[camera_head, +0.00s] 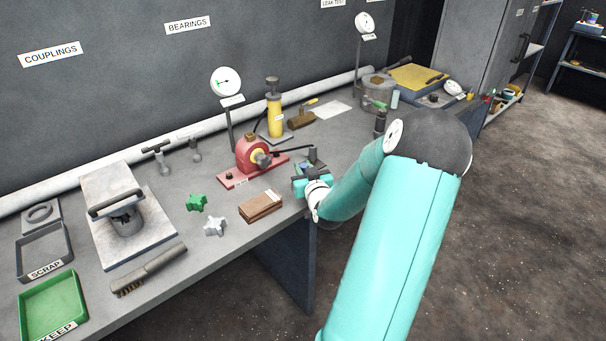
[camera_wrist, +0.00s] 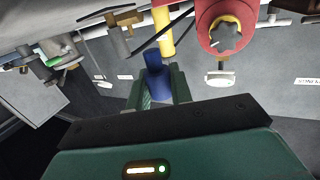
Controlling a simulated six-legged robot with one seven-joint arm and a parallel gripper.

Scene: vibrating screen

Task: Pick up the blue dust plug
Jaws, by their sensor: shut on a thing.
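The blue dust plug (camera_wrist: 156,80) stands between the two fingers of my gripper (camera_wrist: 160,88) in the wrist view. The fingers are shut on its sides. In the head view my gripper (camera_head: 306,172) is at the front edge of the workbench, just right of the red pump-like unit. There the plug is small and mostly hidden by my gripper, so I cannot tell from that view whether it touches the bench.
The red unit (camera_head: 253,153) with a yellow ring stands close left of my gripper. A yellow cylinder (camera_head: 274,115) stands behind. A brown block (camera_head: 261,207), a green star knob (camera_head: 196,202) and a white star knob (camera_head: 214,225) lie to the left. Open floor (camera_head: 520,220) lies right.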

